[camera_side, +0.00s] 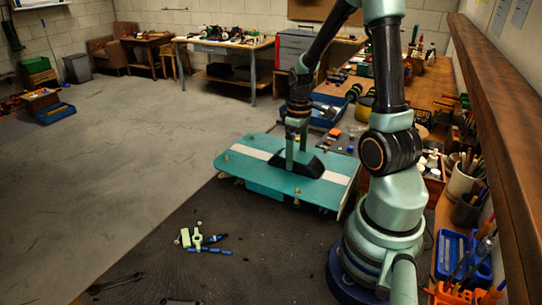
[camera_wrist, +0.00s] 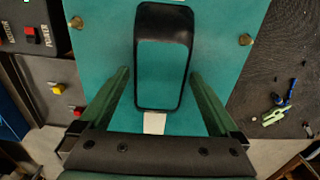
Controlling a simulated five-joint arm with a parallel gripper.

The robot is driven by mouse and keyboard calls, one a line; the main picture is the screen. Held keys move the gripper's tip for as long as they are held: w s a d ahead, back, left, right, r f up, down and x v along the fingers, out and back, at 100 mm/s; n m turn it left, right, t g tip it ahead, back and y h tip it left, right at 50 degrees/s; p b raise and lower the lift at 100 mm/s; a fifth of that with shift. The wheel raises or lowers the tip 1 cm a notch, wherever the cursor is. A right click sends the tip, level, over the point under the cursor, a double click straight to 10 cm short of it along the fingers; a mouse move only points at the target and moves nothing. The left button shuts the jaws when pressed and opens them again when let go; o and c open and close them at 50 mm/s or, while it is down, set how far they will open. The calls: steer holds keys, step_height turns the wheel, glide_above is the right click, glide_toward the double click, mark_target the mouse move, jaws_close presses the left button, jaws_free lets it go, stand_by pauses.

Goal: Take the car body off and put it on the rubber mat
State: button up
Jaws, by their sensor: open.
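The car body (camera_side: 245,165) is a flat teal shell with a white stripe and a raised black-framed cabin (camera_side: 312,167). It sits level in the middle of the side view, with a teal block visible beneath it. In the wrist view the cabin (camera_wrist: 162,60) lies between my fingers. My gripper (camera_side: 298,165) points down over the cabin; its jaws are open, one finger on each side (camera_wrist: 160,78). Whether the fingers touch the cabin I cannot tell. Brass-coloured posts (camera_wrist: 245,39) stand up through the shell. The dark textured rubber mat (camera_side: 250,260) spreads in front of the car.
Small green and blue parts (camera_side: 198,238) lie on the mat at front left, with a dark tool (camera_side: 117,283) nearer the edge. A cluttered wooden bench lies right and behind, with a blue tool holder (camera_side: 462,255). The mat's front middle is mostly clear.

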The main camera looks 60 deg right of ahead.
steer(key=c, duration=1.1)
steer(key=shift+r, duration=0.55)
steer(key=shift+r, duration=2.45)
